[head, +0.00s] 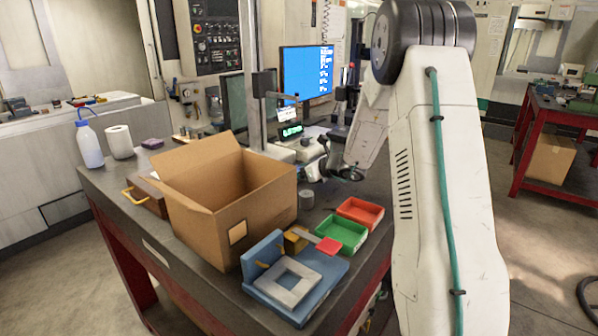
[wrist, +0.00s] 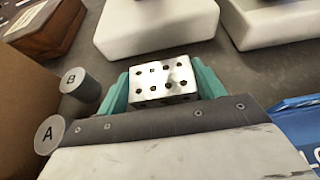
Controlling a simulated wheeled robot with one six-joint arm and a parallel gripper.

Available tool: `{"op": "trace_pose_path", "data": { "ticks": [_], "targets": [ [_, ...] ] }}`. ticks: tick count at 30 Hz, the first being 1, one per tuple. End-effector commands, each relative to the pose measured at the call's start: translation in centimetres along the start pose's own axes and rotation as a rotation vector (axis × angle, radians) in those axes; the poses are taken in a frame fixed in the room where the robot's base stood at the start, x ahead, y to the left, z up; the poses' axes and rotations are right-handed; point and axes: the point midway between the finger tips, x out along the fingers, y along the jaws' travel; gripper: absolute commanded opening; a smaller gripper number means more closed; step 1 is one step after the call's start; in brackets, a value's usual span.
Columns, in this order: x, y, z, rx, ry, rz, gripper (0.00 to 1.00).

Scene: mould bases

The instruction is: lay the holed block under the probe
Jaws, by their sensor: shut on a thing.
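The holed block (wrist: 166,83) is a small shiny metal block with two rows of dark holes in its upward face. My gripper (wrist: 163,80) has teal fingers on its left and right sides and is shut on it in the wrist view. Beyond the block, two white bases, one ahead (wrist: 155,28) and one at the upper right (wrist: 275,22), rest on the dark bench. In the head view, a grey post (head: 250,75) carries a side arm (head: 284,97) above the bench. I cannot make out the probe tip. My arm hides much of the area around the gripper there.
An open cardboard box (head: 218,225) stands left of the work area. Grey cylinders A (wrist: 50,135) and B (wrist: 78,84) stand close left of my gripper. Green (head: 341,234) and red (head: 360,213) trays and a blue fixture (head: 322,280) fill the front. A brown box (wrist: 45,28) lies farther left.

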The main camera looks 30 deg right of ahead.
Motion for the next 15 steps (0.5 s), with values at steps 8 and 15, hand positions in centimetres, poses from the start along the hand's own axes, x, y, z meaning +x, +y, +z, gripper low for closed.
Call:
{"op": "trace_pose_path", "data": {
  "ticks": [8,15],
  "targets": [
    [0.03,-0.03,0.01,-0.001,-0.002,0.0,0.28],
    [0.09,-0.01,-0.19,-0.001,0.0,0.0,0.9]
  ]
}}
